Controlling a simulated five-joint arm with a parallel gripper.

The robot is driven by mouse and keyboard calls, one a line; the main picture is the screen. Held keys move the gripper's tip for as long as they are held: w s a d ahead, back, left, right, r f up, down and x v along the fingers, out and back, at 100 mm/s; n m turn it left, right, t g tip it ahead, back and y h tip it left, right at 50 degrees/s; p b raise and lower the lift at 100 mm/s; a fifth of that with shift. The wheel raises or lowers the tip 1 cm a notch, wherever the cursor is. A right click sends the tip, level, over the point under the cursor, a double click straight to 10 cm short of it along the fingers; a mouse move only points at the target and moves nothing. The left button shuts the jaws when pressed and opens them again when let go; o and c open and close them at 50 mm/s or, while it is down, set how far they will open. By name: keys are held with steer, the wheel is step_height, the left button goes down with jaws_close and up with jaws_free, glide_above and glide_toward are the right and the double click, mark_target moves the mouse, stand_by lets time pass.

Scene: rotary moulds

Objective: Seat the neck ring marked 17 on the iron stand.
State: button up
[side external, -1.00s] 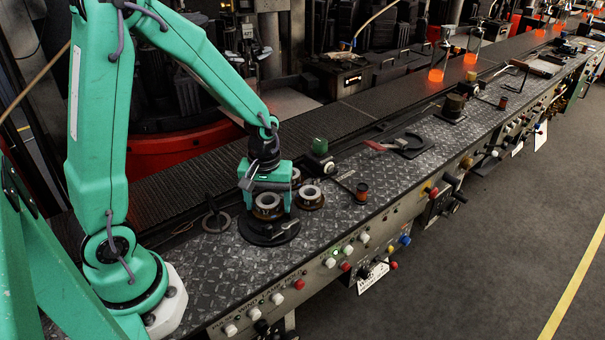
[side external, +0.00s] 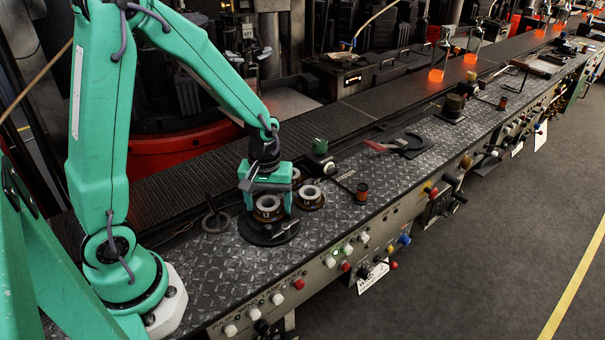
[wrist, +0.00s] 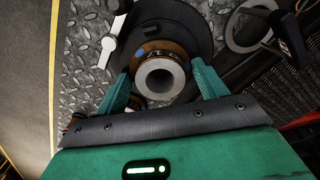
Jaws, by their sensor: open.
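A neck ring (side external: 267,213) with a brown-gold body and a pale grey top stands on a dark round plate (side external: 254,236). My gripper (side external: 267,206) points down over it, with a finger on each side. In the wrist view the open fingers (wrist: 161,80) flank the ring (wrist: 182,80), with its round bore facing the camera. Marks show on its brown rim but I cannot read a number. A second, similar ring (side external: 310,194) stands just right of the gripper. A third (side external: 296,174) is partly hidden behind it. I cannot tell which piece is the iron stand.
A flat ring (side external: 216,222) lies left of the gripper. A green-topped piece (side external: 320,146) and a reddish spool (side external: 362,190) stand to the right.

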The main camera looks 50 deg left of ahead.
steer(key=shift+o, duration=0.8)
step_height(320, 180, up, 8)
steer(key=shift+r, duration=0.1)
step_height(320, 180, up, 7)
steer(key=shift+f, duration=0.2)
stand_by(0.9)
steer(key=s+d+r+m+t, duration=0.3)
steer(key=s+r+m+t, duration=0.2)
steer(key=s+m, duration=0.4)
steer(key=shift+s+d+r+t, duration=0.3)
steer(key=shift+s+r, duration=0.1)
steer(key=shift+s, duration=0.4)
stand_by(0.5)
